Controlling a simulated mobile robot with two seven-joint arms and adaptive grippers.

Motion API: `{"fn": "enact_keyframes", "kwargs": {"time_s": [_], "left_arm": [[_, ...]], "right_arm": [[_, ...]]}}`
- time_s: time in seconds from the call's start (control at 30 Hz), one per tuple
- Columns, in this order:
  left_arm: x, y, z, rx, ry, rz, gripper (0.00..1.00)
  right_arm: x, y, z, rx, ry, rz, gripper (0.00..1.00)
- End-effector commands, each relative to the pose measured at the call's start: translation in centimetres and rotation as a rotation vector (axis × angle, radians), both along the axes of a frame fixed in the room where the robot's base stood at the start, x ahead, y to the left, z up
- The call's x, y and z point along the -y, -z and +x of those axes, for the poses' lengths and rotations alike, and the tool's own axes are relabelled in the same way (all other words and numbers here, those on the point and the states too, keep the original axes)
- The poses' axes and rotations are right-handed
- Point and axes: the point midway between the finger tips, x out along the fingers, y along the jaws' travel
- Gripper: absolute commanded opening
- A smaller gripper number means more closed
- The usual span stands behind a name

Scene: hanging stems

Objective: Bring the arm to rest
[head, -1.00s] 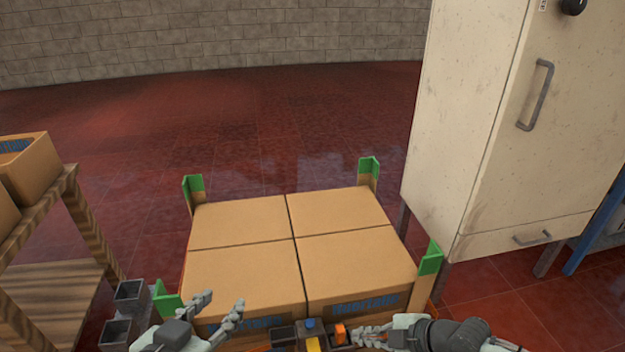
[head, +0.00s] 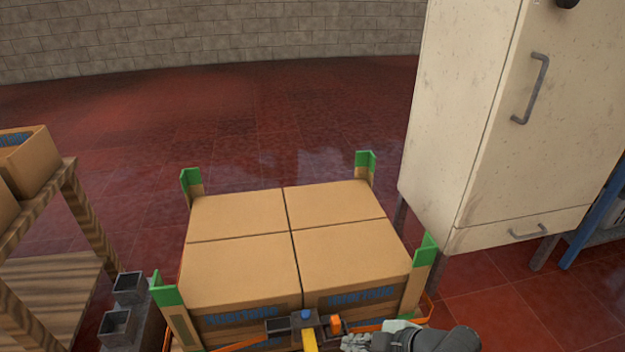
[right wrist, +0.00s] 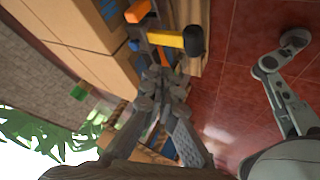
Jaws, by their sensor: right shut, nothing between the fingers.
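My right gripper (head: 352,341) is low in the head view, at the front of the stacked cardboard boxes, beside a small tool rack with an orange block (head: 335,322). In the right wrist view its fingers (right wrist: 158,82) are together with nothing held between them. They point toward the rack and a yellow-handled hammer (right wrist: 168,40); I cannot tell whether they touch it. My left gripper does not show in the head view.
Cardboard boxes (head: 300,235) with green corner posts (head: 424,250) fill the front. A cream cabinet (head: 470,120) stands at right, a wooden shelf (head: 65,195) with boxes at left. Grey cups (head: 117,328) sit at lower left. Red floor behind is clear.

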Motion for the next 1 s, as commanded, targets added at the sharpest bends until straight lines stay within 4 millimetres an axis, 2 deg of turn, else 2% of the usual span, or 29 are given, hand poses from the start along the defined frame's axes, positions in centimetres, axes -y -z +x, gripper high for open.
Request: {"fn": "enact_keyframes", "kwargs": {"time_s": [0.07, 0.17, 0.4, 0.6, 0.8, 1.0], "left_arm": [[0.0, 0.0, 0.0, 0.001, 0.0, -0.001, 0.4], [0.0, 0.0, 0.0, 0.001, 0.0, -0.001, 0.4], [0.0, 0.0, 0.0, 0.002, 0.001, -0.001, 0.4], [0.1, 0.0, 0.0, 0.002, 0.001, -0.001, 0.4], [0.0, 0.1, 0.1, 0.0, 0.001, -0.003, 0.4], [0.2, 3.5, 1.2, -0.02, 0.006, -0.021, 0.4]], "right_arm": [[0.5, -0.5, -1.3, -0.058, 0.12, 0.009, 0.0], [2.9, -1.1, -2.8, -0.137, 0.322, 0.004, 0.0], [11.3, -1.7, -7.7, -0.288, 0.825, -0.044, 0.0], [16.1, -2.1, -11.5, -0.352, 1.099, -0.082, 0.0], [19.5, -2.5, -14.6, -0.39, 1.294, -0.115, 0.0], [19.1, 1.0, -13.2, -0.415, 1.272, -0.112, 0.0]]}}
